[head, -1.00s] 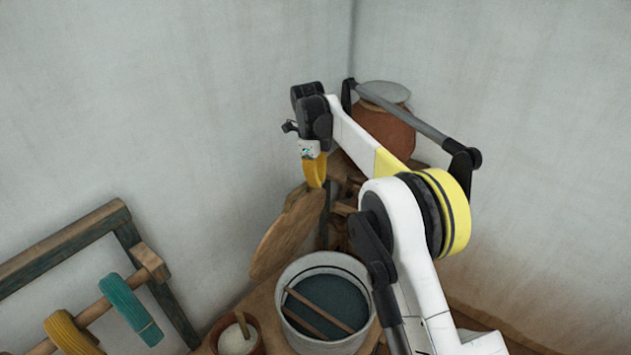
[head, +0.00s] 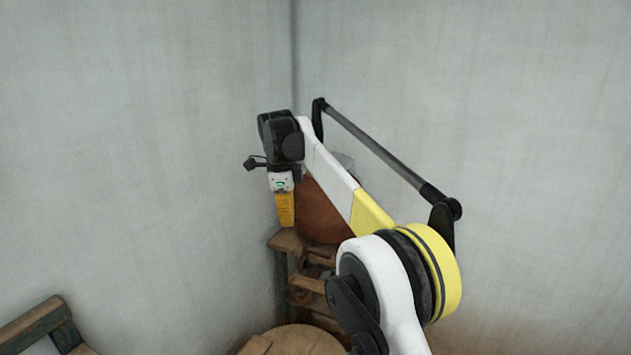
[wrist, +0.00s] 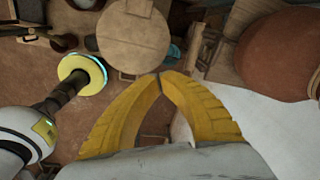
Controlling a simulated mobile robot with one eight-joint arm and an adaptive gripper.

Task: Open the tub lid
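The round wooden tub lid (head: 300,341) shows at the bottom edge of the head view, looking roughly level. It also shows from above in the wrist view (wrist: 134,38), just beyond my fingertips. The tub itself is cut off in the head view and I cannot make out its rim. My gripper (head: 286,222) points down in front of the clay pot, higher than the lid and apart from it. In the wrist view its yellow fingers (wrist: 160,76) meet at the tips with nothing between them.
A large clay pot (head: 322,212) stands in the corner behind my gripper and arm. Wooden steps or a stand (head: 308,283) lie below it. A wooden frame (head: 38,325) is at the lower left. Bare walls close in both sides.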

